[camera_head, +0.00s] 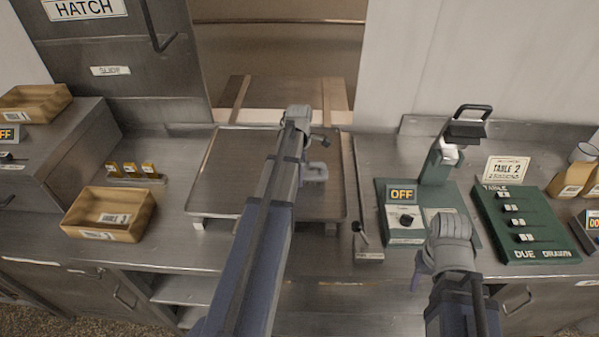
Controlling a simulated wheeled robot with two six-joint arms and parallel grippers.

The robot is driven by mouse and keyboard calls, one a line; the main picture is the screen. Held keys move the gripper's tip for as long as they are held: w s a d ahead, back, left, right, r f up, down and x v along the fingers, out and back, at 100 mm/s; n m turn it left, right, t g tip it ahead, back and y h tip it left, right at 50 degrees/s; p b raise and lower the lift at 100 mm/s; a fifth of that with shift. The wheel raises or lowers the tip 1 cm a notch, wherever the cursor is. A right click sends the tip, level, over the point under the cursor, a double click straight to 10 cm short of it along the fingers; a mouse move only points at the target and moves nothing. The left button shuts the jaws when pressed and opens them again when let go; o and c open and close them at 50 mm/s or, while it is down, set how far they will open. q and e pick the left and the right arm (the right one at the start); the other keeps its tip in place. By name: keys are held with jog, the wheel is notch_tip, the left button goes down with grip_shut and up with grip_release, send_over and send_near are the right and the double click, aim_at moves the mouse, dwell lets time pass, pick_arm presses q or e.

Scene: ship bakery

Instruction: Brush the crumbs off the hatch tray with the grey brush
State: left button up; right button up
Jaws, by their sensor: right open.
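The hatch tray (228,172) is a flat grey metal sheet on the counter in front of the hatch opening. My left arm crosses over it and hides its middle. No crumbs can be made out on the bare parts. My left gripper (315,172) hangs over the right half of the tray; its fingers are too unclear to tell their state. I cannot pick out the grey brush with certainty. My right gripper (419,274) is open at the counter's front edge, below the green OFF device, well right of the tray.
A thin rod with a small labelled base (369,255) stands right of the tray. A green OFF device (405,228) and a green table board (520,225) fill the right counter. A wooden box (108,214) and small brass blocks (130,169) are left of the tray.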

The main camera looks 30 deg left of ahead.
pick_arm(q)
jog(key=shift+r+p, duration=2.8)
jog(key=shift+r, duration=0.15)
notch_tip(320, 180, up, 3)
jog(key=p, duration=0.3)
jog(key=shift+f, duration=0.15)
